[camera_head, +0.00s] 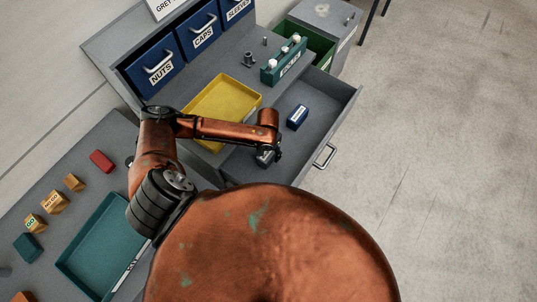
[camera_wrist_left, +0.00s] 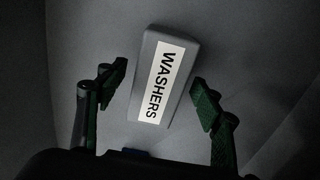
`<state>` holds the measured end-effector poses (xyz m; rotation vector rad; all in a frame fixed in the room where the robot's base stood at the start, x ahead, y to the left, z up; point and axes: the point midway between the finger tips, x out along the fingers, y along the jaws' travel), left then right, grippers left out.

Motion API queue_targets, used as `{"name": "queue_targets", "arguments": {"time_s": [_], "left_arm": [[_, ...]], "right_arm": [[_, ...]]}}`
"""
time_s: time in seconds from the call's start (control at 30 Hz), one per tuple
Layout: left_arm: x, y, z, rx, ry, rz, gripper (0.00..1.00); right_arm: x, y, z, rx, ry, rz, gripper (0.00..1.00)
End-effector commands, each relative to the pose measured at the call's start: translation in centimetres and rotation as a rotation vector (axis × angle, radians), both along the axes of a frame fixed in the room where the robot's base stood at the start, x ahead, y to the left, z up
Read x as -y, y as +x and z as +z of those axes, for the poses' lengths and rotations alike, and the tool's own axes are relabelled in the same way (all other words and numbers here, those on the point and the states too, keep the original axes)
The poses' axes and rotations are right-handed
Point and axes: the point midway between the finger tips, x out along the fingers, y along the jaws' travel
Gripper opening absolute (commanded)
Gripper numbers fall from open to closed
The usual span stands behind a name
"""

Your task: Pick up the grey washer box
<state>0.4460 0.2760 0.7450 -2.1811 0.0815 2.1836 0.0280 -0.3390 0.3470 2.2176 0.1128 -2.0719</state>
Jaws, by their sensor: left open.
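The grey washer box (camera_wrist_left: 177,54) lies in the open grey drawer (camera_head: 331,97), its white WASHERS label facing my left wrist camera. In the head view, a small part of the box (camera_head: 263,159) shows under my left gripper (camera_head: 273,152), and the rest is hidden by the arm. In the wrist view, the left gripper's fingers (camera_wrist_left: 157,94) are open, one on each side of the box, with a gap visible on both sides. I cannot tell how far above it the fingertips are. My right gripper is not in view.
A blue labelled box (camera_head: 298,117) lies in the same drawer, close by. A yellow tray (camera_head: 216,91) sits on the bench left of the drawer. A green rack (camera_head: 284,60) and blue bins (camera_head: 155,66) stand behind. A teal tray (camera_head: 90,262) is at lower left.

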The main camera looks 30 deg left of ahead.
Motion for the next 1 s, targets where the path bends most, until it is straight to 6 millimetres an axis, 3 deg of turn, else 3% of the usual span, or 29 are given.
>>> {"name": "queue_targets", "arguments": {"time_s": [0.27,1.0], "left_arm": [[0.15,0.08,-0.25,0.001,-0.001,-0.003,0.60],[0.15,0.09,-0.23,0.001,-0.001,-0.003,0.09]], "right_arm": [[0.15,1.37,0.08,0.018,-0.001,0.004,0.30],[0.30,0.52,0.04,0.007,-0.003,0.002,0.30]]}}
